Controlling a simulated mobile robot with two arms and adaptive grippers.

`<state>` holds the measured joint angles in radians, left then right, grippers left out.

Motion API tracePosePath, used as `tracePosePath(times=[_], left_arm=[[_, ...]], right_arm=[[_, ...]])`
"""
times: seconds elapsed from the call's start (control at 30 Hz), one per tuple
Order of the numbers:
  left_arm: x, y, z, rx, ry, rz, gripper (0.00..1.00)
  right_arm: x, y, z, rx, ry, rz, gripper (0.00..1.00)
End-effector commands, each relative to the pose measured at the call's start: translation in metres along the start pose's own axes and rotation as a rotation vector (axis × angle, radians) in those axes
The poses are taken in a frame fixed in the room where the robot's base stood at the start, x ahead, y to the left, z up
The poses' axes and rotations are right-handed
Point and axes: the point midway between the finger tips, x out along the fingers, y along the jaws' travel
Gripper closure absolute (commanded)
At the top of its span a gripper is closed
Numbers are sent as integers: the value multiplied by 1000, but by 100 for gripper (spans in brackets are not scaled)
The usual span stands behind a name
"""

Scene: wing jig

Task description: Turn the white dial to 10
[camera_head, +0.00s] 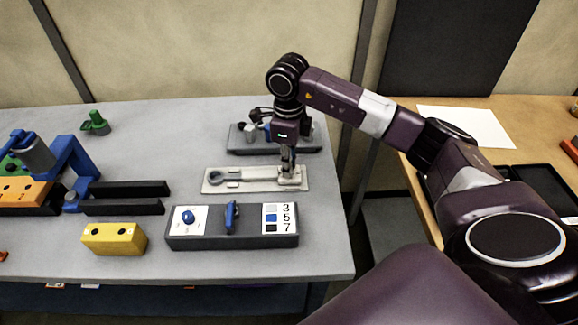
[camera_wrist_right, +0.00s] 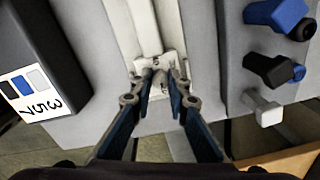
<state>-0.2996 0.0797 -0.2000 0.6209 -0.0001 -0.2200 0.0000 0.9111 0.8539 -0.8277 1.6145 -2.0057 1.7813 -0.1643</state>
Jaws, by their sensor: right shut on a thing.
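My right gripper (camera_head: 289,165) is shut on a small white block (camera_wrist_right: 157,68) at the right end of a long pale slotted plate (camera_head: 235,180). In the right wrist view its two fingertips (camera_wrist_right: 160,82) press on either side of the block. A white knob (camera_wrist_right: 264,108) stands on the grey panel (camera_wrist_right: 237,75) beside the plate, apart from the fingers. It is probably the white dial. A black knob (camera_wrist_right: 268,70) and a blue knob (camera_wrist_right: 275,14) stand in the same row. No scale or number reading is legible at the white knob. My left gripper is not in view.
A dark box (camera_head: 245,241) with a blue lever and a card of colour patches with 3, 5, 7 lies in front of the plate. The table's right edge is close.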

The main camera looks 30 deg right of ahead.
Motion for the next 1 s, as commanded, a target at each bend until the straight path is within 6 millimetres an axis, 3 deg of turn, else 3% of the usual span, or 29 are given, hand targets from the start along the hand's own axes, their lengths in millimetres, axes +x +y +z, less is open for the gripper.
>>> tracePosePath(times=[0.4, 0.9, 0.93, 1.0], left_arm=[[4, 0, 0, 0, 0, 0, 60], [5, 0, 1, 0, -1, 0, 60], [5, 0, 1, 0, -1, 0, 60], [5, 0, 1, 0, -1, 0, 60]], right_arm=[[0, 0, 0, 165, 2, 0, 100], [-1, -1, 0, 183, 2, -1, 100], [-1, -1, 0, 183, 2, -1, 83], [-1, -1, 0, 182, 2, -1, 75]])
